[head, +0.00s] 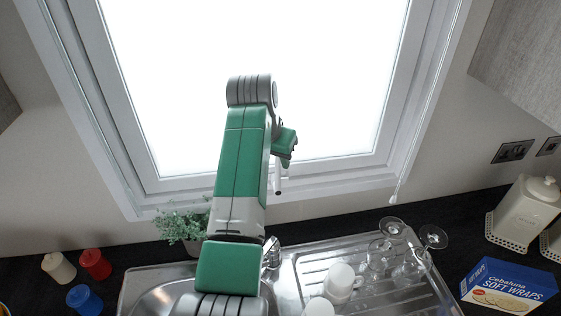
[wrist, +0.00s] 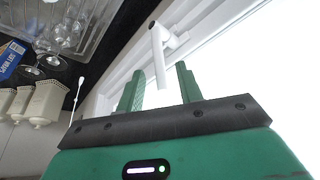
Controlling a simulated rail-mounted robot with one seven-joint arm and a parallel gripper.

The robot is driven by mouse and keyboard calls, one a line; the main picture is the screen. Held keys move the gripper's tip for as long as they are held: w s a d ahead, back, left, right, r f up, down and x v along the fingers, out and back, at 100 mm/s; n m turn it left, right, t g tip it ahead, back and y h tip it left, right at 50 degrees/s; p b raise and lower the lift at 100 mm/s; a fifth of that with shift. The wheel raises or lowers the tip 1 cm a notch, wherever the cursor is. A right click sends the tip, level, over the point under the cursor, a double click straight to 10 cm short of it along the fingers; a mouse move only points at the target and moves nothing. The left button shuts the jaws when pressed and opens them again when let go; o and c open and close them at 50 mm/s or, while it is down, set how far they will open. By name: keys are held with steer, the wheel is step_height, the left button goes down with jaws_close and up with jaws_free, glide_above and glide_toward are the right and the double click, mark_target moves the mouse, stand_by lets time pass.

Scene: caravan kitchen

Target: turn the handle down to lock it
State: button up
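The white window handle (wrist: 159,52) sits on the bottom rail of the white window frame (wrist: 125,70). In the wrist view its lever lies between the two green fingers of my gripper (wrist: 158,82), with a visible gap on each side. The fingers are apart and do not appear to press on it. In the head view my gripper (head: 285,146) is at the lower part of the bright window pane, just above the handle (head: 278,183). My arm and gripper hide part of the handle there, so its exact angle is hard to tell.
Below the window is a steel sink with a drainer (head: 310,270), holding white cups (head: 341,281) and wine glasses (head: 433,238). A potted plant (head: 181,225) stands behind it. A blind cord (head: 420,110) hangs right of the pane. A Soft Wraps box (head: 508,287) lies at right.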

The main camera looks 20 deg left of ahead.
mark_target(277, 162)
steer(key=shift+p+x, duration=0.3)
steer(key=shift+x, duration=1.75)
steer(key=shift+c, duration=0.3)
jaws_close()
steer(key=shift+b, duration=0.3)
